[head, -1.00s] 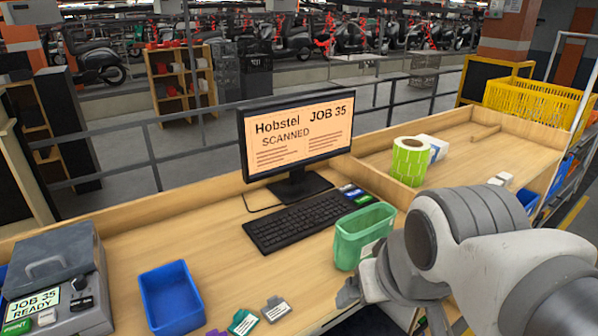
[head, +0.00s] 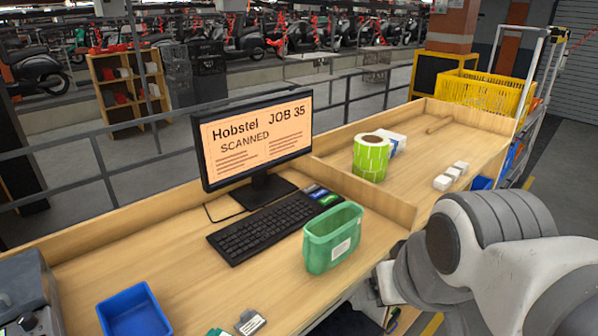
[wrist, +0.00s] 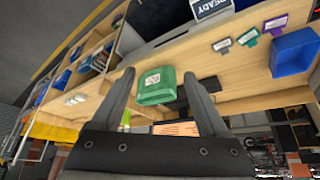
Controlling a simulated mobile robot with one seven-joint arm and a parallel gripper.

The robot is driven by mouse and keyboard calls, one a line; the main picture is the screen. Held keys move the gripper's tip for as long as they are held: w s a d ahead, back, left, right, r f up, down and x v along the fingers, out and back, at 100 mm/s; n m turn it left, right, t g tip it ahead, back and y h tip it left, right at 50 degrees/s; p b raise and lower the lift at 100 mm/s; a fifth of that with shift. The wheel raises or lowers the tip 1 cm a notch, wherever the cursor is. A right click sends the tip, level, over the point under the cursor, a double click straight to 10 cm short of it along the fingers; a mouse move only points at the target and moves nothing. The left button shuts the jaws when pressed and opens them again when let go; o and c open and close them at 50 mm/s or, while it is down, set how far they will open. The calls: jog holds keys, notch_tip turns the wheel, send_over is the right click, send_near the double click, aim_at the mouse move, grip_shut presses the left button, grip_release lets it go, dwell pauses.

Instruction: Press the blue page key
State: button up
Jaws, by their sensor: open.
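In the head view a small pad of coloured keys (head: 323,195) lies at the right end of the black keyboard (head: 275,228). Its blue key (head: 317,190) is at the far side, behind a green key (head: 328,200); labels are too small to read. My gripper shows in the wrist view (wrist: 161,75) with two dark fingers apart and nothing between them. In the head view its fingers are mostly hidden by my arm, right of and below the green bin (head: 332,240), away from the keys. The green bin also shows beyond the fingers in the wrist view (wrist: 155,88).
The monitor (head: 257,140) reads "Hobstel JOB 35 SCANNED". The green bin stands just in front of the key pad. A blue tray (head: 135,315) is at front left. A green label roll (head: 371,160) and white blocks (head: 451,176) are on the right section behind a wooden divider.

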grip_shut()
dwell(1.5)
